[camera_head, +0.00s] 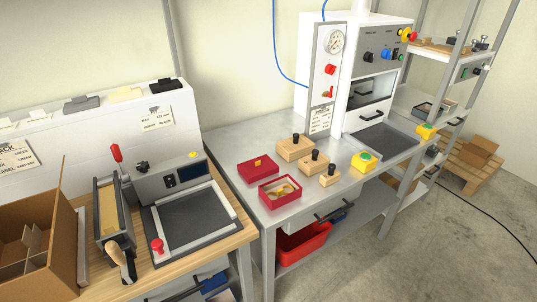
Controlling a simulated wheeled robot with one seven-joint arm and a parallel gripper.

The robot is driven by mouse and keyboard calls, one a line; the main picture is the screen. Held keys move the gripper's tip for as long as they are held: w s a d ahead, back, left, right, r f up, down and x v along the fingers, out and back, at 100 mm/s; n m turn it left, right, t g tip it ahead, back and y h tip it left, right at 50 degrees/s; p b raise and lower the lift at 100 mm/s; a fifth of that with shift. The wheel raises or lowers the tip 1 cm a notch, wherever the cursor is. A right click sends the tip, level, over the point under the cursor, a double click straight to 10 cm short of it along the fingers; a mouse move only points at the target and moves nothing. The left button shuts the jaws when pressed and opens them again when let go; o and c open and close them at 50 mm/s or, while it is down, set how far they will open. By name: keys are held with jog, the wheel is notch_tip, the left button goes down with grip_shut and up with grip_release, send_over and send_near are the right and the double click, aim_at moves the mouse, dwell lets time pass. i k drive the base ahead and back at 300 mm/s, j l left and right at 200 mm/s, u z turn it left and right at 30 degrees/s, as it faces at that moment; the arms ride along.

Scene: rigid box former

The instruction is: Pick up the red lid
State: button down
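The red lid (250,173) lies on the grey metal table on the left side of its top. It has a small yellow-orange tab (258,162) on its upper face. Just in front of it and to the right stands an open red box (278,203) with a pale rim and yellowish contents. The lid is apart from the box or nearly touching it; the gap is small. My gripper is not in view.
Several wooden blocks with black knobs (296,148) stand right of the lid, with a yellow button box (363,161) beyond. The white press machine (318,90) rises behind. A wooden bench (200,262) with a grey machine (180,185) adjoins at left. The metal table's front-left strip is bare.

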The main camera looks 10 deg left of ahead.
aim_at(253, 170)
jog(key=i+j+u, duration=0.2)
jog(key=u, duration=0.3)
jog(key=i+u, duration=0.65)
jog(key=u, duration=0.3)
